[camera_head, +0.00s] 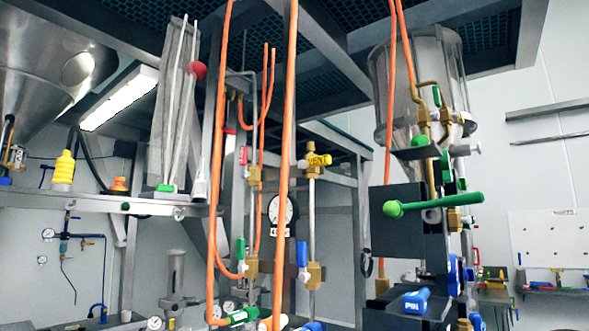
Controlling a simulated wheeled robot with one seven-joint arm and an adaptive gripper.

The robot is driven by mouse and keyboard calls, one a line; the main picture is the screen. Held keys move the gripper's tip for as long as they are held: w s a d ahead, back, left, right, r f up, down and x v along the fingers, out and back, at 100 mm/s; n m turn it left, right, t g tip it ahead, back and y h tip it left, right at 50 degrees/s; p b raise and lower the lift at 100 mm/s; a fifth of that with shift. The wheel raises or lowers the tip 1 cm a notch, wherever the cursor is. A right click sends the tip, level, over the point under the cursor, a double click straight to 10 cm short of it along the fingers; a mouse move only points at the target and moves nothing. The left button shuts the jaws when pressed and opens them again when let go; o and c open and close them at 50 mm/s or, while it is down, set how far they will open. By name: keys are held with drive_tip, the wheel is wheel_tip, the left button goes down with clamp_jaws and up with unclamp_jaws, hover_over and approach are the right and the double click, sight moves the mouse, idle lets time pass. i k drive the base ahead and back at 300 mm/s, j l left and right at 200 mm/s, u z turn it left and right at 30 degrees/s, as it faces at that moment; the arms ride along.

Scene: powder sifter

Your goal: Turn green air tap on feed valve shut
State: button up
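A large green lever tap (440,203) lies nearly level across a dark block (392,212) on the right-hand valve stand. A round green knob is at its left end, and brass fittings (457,222) sit by its right part. Smaller green handles show on the upright pipe (240,249) left of centre, at the lower centre (243,315) and near the top of the right stand (436,97). No label I can read tells which green tap belongs to the feed valve. My gripper is not in view.
Orange hoses (286,150) hang down through the centre. A blue PIN part (416,300) is low on the right. A steel hopper (45,60) fills the upper left.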

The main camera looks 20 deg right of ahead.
sight(436, 91)
drive_tip(key=z, duration=0.85)
